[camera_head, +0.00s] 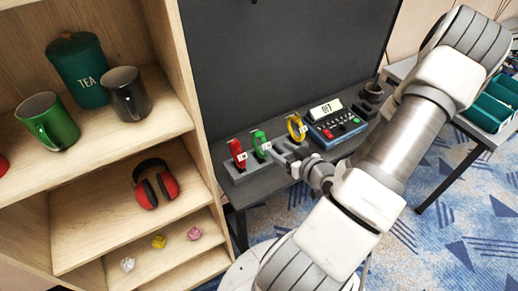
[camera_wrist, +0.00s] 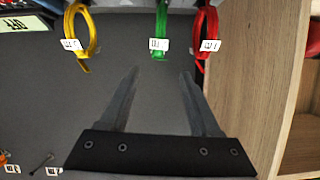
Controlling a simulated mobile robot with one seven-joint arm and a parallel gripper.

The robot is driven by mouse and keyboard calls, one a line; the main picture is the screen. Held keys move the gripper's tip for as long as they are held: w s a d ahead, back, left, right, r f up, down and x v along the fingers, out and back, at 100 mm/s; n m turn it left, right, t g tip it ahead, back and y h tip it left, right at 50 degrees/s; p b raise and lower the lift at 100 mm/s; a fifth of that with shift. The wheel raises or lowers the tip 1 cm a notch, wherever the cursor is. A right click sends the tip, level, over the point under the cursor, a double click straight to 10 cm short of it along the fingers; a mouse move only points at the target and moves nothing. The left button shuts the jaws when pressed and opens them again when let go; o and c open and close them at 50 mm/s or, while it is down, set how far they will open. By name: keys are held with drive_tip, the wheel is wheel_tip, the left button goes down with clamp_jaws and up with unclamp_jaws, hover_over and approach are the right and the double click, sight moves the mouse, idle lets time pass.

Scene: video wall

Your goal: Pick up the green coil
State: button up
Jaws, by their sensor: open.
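The green coil (camera_head: 260,142) hangs upright with a white tag in a grey rack, between the red coil (camera_head: 238,153) and the yellow coil (camera_head: 296,127). In the wrist view the green coil (camera_wrist: 161,28) is at the top middle, ahead of my fingertips and roughly in line with the gap between them. My gripper (camera_wrist: 158,74) is open and empty, with clear space between its fingers and the coil. In the head view my gripper (camera_head: 282,156) is just in front of the rack, close to the green coil. The coil's upper part is cut off in the wrist view.
A blue meter (camera_head: 338,125) stands right of the rack on the dark table. A wooden shelf (camera_head: 185,70) with mugs, a tea tin and headphones rises at left. A dark panel stands behind.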

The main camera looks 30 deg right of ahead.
sight(263, 139)
drive_tip(key=b+x, duration=0.4)
drive_tip(key=b, duration=0.2)
drive_tip(key=shift+w+d+f+b, duration=0.2)
drive_tip(key=shift+w+f+b, duration=0.1)
drive_tip(key=shift+f+b, duration=0.1)
drive_tip(key=b, duration=0.2)
drive_tip(key=w+b, duration=0.1)
drive_tip(key=b, duration=0.1)
drive_tip(key=shift+a+f+b, duration=0.15)
drive_tip(key=shift+f+b, duration=0.1)
drive_tip(key=shift+b, duration=0.1)
drive_tip(key=b+x, duration=0.1)
drive_tip(key=x, duration=0.3)
drive_tip(key=shift+w+r, duration=0.1)
drive_tip(key=shift+w, duration=0.15)
drive_tip(key=shift+b+x, duration=0.75)
drive_tip(key=shift+x, duration=2)
drive_tip(key=shift+s, duration=0.1)
clamp_jaws()
